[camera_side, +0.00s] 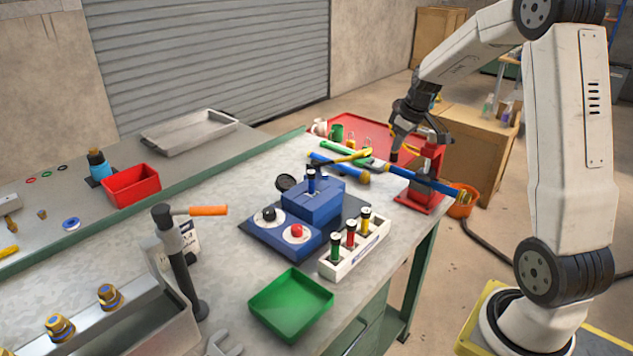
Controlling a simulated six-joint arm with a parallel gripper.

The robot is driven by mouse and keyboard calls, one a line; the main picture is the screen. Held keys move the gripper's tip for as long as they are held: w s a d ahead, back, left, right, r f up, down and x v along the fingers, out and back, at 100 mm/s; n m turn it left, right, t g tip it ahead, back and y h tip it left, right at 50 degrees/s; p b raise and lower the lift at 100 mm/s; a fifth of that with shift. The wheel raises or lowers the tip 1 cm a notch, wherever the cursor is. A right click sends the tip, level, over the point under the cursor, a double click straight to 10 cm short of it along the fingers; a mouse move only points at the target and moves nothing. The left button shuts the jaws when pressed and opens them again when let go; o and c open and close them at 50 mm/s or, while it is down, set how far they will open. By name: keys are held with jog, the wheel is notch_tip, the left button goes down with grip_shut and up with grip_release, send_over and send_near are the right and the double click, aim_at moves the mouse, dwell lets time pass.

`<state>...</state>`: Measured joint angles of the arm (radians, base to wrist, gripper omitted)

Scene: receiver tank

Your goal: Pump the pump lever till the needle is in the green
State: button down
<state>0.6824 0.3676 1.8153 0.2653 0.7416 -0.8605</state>
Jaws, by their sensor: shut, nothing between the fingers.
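A red upright stand (430,168) on a red base is at the right end of the workbench. A long blue bar (425,180), which looks like the pump lever, crosses it, sloping down to the right. My gripper (394,157) points down, shut and empty, just above the bar's left end; I cannot tell whether they touch. A small dark round disc (286,183) stands behind the blue box (312,203). I cannot tell whether it is the gauge; no needle or green band can be made out.
A white rack (355,250) with several coloured cylinders and a green tray (290,303) stand toward the front. A grey post with an orange handle (207,210) rises at left. Tools with blue and green handles (345,147) lie left of my gripper. An orange bucket (464,203) is beyond the bench edge.

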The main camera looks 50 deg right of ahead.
jog(key=w+r, duration=0.9)
jog(key=r, duration=0.1)
jog(key=shift+w+d, duration=0.15)
jog(key=shift+w, duration=0.1)
dwell(0.4)
send_over(359, 151)
jog(key=f, duration=0.9)
jog(key=shift+w+a+f, duration=0.25)
jog(key=shift+s+f, duration=0.35)
jog(key=shift+f, duration=0.25)
jog(key=shift+s+f, duration=0.3)
jog(key=shift+f, duration=0.25)
jog(key=shift+s+f, duration=0.3)
jog(key=shift+f, duration=0.3)
